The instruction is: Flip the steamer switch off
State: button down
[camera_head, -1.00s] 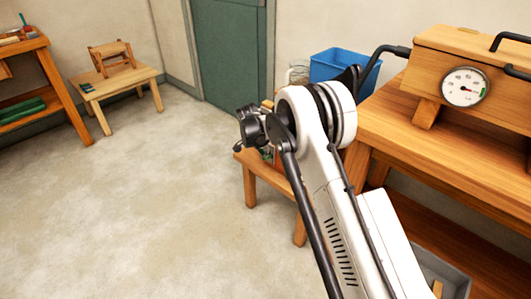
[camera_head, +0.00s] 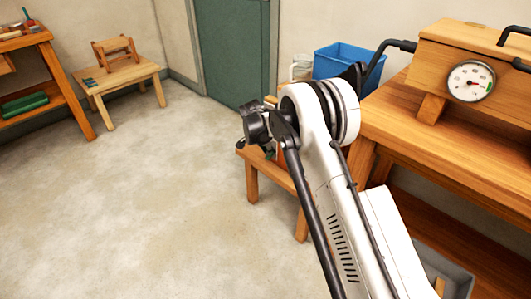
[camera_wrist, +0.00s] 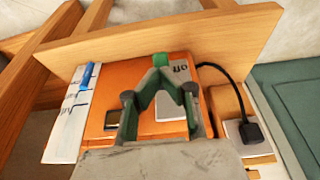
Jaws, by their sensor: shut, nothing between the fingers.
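An orange box (camera_wrist: 98,122), which I take for the steamer, fills the middle of the wrist view. A grey plate (camera_wrist: 171,103) on it bears lettering that appears to read "off", turned upside down. A small green piece (camera_wrist: 160,59) shows just beyond my fingertips; I cannot tell whether it is the switch or whether they touch it. My gripper (camera_wrist: 160,82) is shut and empty, over the box beside the grey plate, hiding part of it. A dark rectangular part (camera_wrist: 112,120) lies left of the fingers. In the head view, my arm hides most of the box and the fingers.
A wooden board (camera_wrist: 200,38) crosses beyond the box. A black cord (camera_wrist: 222,72) runs to a plug (camera_wrist: 251,133) at right. White paper (camera_wrist: 68,128) lies left. In the head view, a workbench (camera_head: 440,140) with a gauge (camera_head: 470,82) stands right; the left floor is clear.

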jog(key=shift+w+d, duration=0.1)
jog(key=shift+r, duration=0.1)
jog(key=shift+r, duration=0.2)
jog(key=s+a+r+p, duration=0.3)
jog(key=s+a+r, duration=0.3)
jog(key=s+r, duration=0.2)
jog(key=shift+a+p, duration=0.4)
dwell(0.3)
